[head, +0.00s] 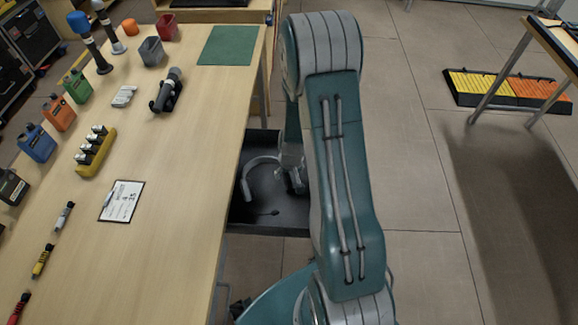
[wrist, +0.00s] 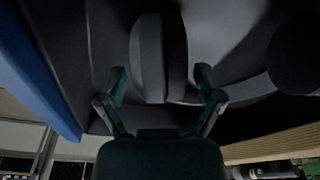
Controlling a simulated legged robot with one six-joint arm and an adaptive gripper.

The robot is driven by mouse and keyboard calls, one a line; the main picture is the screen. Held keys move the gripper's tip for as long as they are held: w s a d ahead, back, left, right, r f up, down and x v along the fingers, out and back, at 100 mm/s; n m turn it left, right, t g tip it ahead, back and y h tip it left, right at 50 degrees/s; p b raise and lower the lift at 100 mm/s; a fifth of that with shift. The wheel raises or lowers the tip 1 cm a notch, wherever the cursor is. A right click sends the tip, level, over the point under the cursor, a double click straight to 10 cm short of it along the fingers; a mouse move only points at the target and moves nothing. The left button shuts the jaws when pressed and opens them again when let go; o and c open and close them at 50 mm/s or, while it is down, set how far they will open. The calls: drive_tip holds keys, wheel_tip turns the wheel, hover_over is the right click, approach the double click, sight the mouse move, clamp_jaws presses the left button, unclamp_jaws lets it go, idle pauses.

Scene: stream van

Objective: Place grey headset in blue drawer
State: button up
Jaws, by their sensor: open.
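The grey headset (head: 248,184) lies inside the open drawer (head: 262,230) under the table's right edge. Its curved band and thin microphone boom show in the head view; its right part is hidden by my arm. The drawer's inside is dark, and a blue panel (wrist: 38,70) shows at the left in the wrist view. My gripper (head: 296,183) is down in the drawer at the headset's right end. In the wrist view my gripper's fingers (wrist: 160,82) are apart, with a grey headset part (wrist: 150,55) between and beyond them; contact cannot be told.
The wooden table (head: 170,240) carries a clipboard (head: 122,201), a yellow holder (head: 96,152), a black-grey device (head: 167,90), several coloured bottles, cups and a green mat (head: 228,45). Another table (head: 552,40) stands at the right, with a yellow-orange floor piece (head: 508,90). The floor between is clear.

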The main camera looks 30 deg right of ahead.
drive_tip(key=r, duration=0.3)
drive_tip(key=s+r, duration=0.1)
drive_tip(key=r, duration=0.3)
drive_tip(key=s+r, duration=0.1)
drive_tip(key=r, duration=0.3)
drive_tip(key=shift+s+a+r, duration=0.1)
drive_tip(key=shift+a+r, duration=0.1)
drive_tip(key=shift+a, duration=0.15)
drive_tip(key=s+a+r+n+t, duration=0.15)
drive_tip(key=a+r, duration=0.25)
drive_tip(key=r, duration=0.4)
drive_tip(key=s+a+r, duration=0.3)
drive_tip(key=a+r, duration=0.1)
drive_tip(key=r, duration=0.4)
drive_tip(key=s+a+r+t, duration=0.2)
drive_tip(key=s+a+r, duration=0.3)
drive_tip(key=s+r, duration=0.3)
drive_tip(key=s+n, duration=0.1)
drive_tip(key=s, duration=0.2)
drive_tip(key=shift+s+r, duration=0.2)
drive_tip(key=shift+r, duration=0.2)
